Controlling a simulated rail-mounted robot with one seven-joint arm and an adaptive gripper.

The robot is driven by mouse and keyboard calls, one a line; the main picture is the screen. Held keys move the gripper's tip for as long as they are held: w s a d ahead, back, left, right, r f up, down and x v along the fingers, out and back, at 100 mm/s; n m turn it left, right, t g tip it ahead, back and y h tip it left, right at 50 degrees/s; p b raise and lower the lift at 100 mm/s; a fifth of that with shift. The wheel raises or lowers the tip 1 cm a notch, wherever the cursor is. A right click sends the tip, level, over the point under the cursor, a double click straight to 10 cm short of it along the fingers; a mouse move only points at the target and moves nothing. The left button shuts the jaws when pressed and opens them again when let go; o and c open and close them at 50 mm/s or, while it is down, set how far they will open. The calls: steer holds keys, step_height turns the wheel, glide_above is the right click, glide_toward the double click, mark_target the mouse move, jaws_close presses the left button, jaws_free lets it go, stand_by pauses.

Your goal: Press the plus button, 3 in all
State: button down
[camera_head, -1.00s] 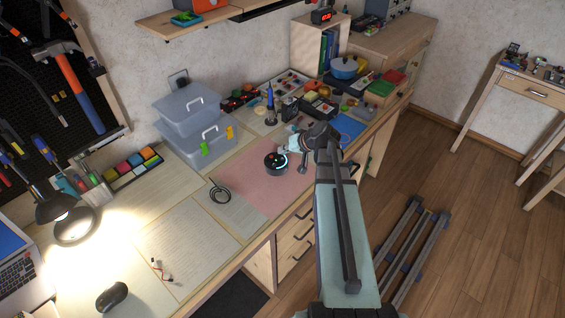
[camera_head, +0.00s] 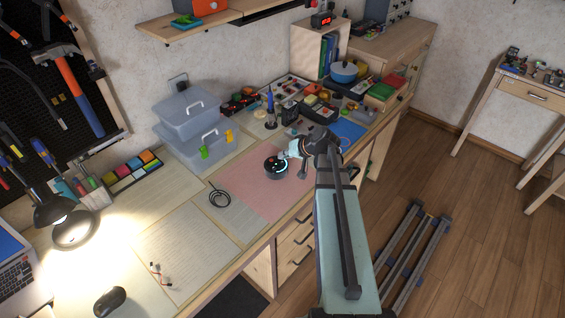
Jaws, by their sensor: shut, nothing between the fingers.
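A small round black device (camera_head: 274,170) with a lit cyan ring and marks on its top sits on the pink mat (camera_head: 252,192). The separate buttons on it are too small to tell apart. My gripper (camera_head: 284,156) is shut and empty, with its tip at the right upper edge of the device's top. I cannot tell whether the tip touches the device. My arm reaches in from the lower right, and the gripper covers part of the device's right side.
Two stacked clear bins (camera_head: 190,125) stand behind left of the mat. A black cable coil (camera_head: 219,198) lies left of the device. A blue soldering-type tool (camera_head: 270,105) stands upright behind it. A blue mat (camera_head: 347,130) and small boxes lie to the right.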

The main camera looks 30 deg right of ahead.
mark_target(284, 162)
steer(key=shift+f, duration=0.2)
stand_by(0.5)
steer(key=shift+f+b, duration=0.25)
steer(key=shift+b, duration=0.3)
steer(key=shift+f+b, duration=0.3)
steer(key=shift+b, duration=0.05)
stand_by(0.3)
steer(key=shift+r, duration=0.1)
stand_by(0.3)
steer(key=shift+r+p, duration=0.3)
steer(key=shift+r, duration=0.4)
steer(key=shift+r, duration=0.1)
steer(key=shift+r+p, duration=1.2)
steer(key=shift+r, duration=1.2)
